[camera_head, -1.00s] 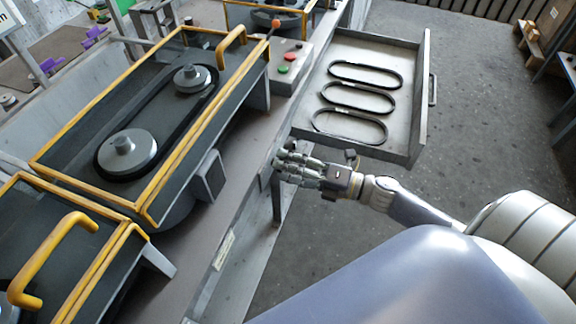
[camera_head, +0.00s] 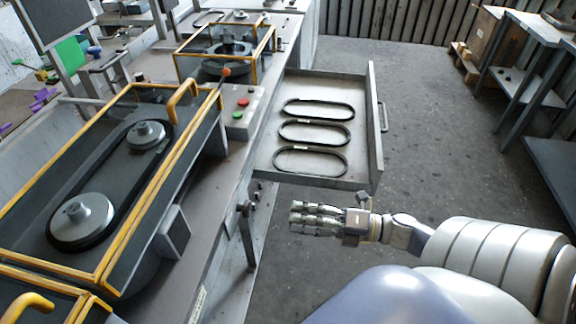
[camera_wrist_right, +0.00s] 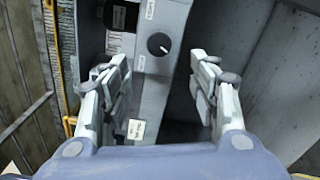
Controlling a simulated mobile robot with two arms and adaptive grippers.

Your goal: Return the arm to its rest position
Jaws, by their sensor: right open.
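My right gripper (camera_head: 318,219) is open and empty in the head view. It is in the air over the floor, in front of the near edge of the open tray drawer (camera_head: 364,125) and apart from it. In the right wrist view, the open fingers of the right gripper (camera_wrist_right: 165,95) stand wide apart with nothing between them. Behind them is a grey panel with a black knob (camera_wrist_right: 158,44). My left gripper is not in view.
Three black belts (camera_head: 319,109) lie in the drawer. Left of it, the bench holds a yellow-framed housing (camera_head: 190,140) with two pulleys and a belt. A control box (camera_head: 240,112) has red and green buttons. Grey tables (camera_head: 552,160) stand at the right. The floor between is free.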

